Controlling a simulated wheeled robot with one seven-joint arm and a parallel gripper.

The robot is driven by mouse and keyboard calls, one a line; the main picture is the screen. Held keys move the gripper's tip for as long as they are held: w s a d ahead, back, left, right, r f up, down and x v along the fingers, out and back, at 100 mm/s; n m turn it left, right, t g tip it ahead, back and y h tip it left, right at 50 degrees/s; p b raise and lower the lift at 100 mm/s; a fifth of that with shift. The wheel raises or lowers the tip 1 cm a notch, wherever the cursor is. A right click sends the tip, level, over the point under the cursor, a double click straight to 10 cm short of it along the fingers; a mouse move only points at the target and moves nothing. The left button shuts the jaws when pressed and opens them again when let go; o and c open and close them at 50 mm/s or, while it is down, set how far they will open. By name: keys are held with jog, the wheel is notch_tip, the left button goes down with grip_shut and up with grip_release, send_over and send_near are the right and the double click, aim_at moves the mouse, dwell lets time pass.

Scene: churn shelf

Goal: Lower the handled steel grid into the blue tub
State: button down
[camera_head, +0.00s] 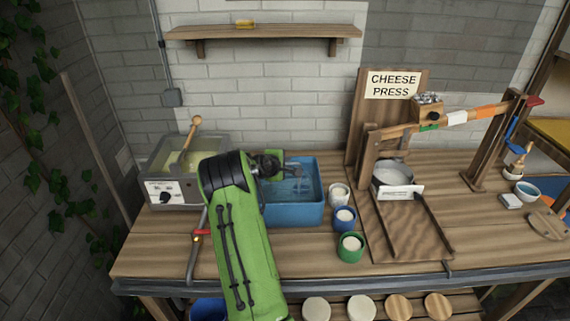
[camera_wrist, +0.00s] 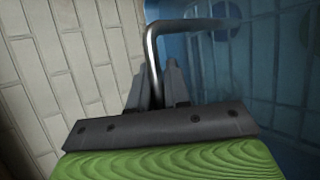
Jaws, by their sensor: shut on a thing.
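The blue tub (camera_head: 294,214) stands on the bench, left of the cheese press, with bluish liquid or floor showing inside. My gripper (camera_head: 288,168) is over the tub's back left part. In the wrist view my gripper (camera_wrist: 156,80) is shut on a bent steel rod, the handle of the steel grid (camera_wrist: 195,23). The handle runs up from the fingers and bends to the right, over the tub's blue inside (camera_wrist: 262,60).
A grey vat (camera_head: 170,190) with a wooden stirrer stands left of my arm. Several small pots, such as the green one (camera_head: 350,248), sit right of the tub. The cheese press (camera_head: 360,150) stands farther right. A wall shelf (camera_head: 265,33) hangs above.

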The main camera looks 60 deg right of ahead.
jog(key=c, duration=1)
grip_release()
jog(key=shift+a+f, duration=0.1)
jog(key=v, duration=1.5)
jog(key=shift+a+r, duration=0.2)
jog(key=shift+r, duration=0.1)
